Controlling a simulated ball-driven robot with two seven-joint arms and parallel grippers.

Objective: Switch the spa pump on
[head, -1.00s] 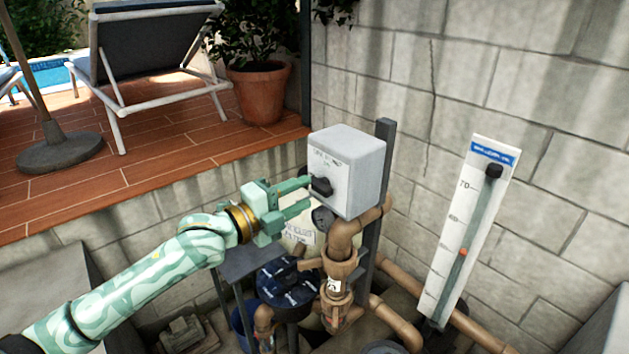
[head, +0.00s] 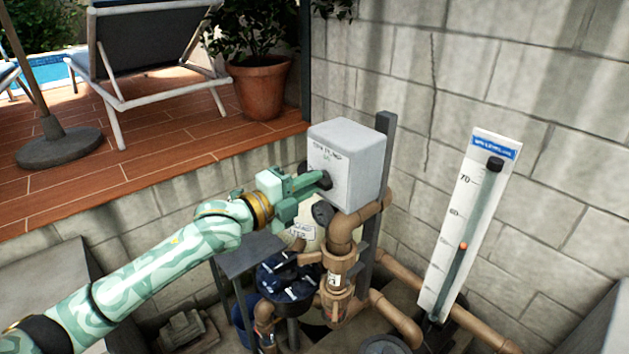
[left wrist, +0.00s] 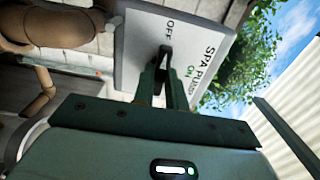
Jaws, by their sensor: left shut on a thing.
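The grey spa pump switch box (head: 355,155) stands on a dark post in the head view. Its lettered face also shows in the left wrist view (left wrist: 205,35), with "OFF", "SPA PUMP" and a green "ON". My left gripper (head: 322,184) reaches the box face from the left and is shut on the black switch knob (left wrist: 164,57). In the head view the fingers hide most of the knob. In the left wrist view the knob sits between the two fingertips (left wrist: 163,85). I cannot tell which label the knob points to. My right gripper is not in view.
A gauge board (head: 465,220) leans at the block wall on the right. A small dark table (head: 250,252) stands under my left arm.

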